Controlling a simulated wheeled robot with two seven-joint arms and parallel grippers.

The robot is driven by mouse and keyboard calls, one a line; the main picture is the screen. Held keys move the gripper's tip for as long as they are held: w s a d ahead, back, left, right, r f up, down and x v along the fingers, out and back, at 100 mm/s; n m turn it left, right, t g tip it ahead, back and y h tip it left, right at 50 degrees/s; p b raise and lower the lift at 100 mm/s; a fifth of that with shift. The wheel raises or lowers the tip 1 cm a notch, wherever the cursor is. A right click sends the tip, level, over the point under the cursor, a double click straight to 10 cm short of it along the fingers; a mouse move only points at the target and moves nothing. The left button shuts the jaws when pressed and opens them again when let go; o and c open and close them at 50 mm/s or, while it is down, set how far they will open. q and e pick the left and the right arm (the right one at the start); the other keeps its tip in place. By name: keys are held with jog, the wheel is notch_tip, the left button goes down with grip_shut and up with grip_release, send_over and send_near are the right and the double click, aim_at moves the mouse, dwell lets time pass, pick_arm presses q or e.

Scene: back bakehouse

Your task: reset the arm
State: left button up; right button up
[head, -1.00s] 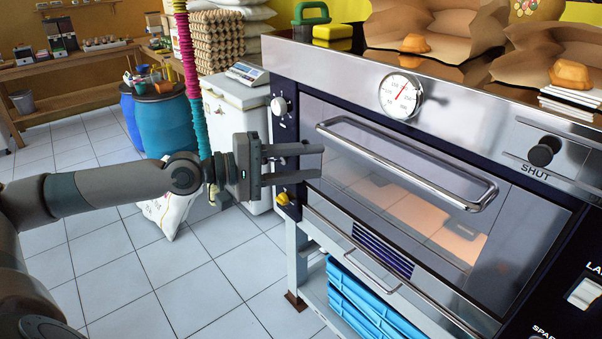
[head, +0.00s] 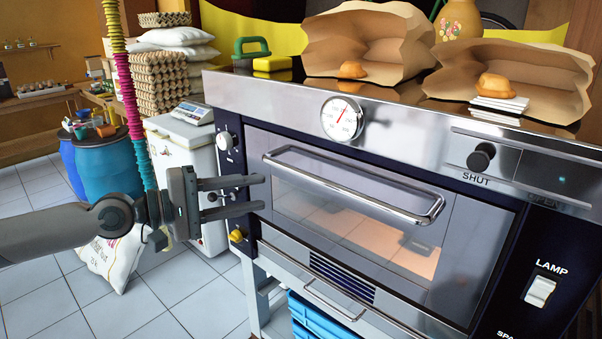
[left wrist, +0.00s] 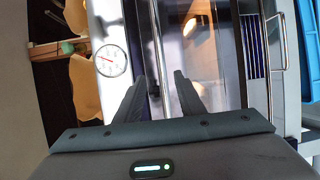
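My left gripper (head: 260,196) is open and empty, its two fingers apart with a gap between them. In the head view it hangs in front of the left end of the oven (head: 470,225), left of the door handle (head: 350,184). In the left wrist view the open fingers (left wrist: 163,82) point toward the oven front, with nothing between them. The oven door is shut, and its window shows a lit inside. My right gripper is in neither view.
Paper bags (head: 368,45) and small loaves (head: 497,87) stand on the oven top. A white chest (head: 185,160), blue barrels (head: 108,168) and a sack (head: 112,262) are at the left. Blue crates (head: 322,318) sit below the oven. Tiled floor is open at the lower left.

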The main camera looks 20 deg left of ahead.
pick_arm(q)
jog(key=shift+f, duration=0.1)
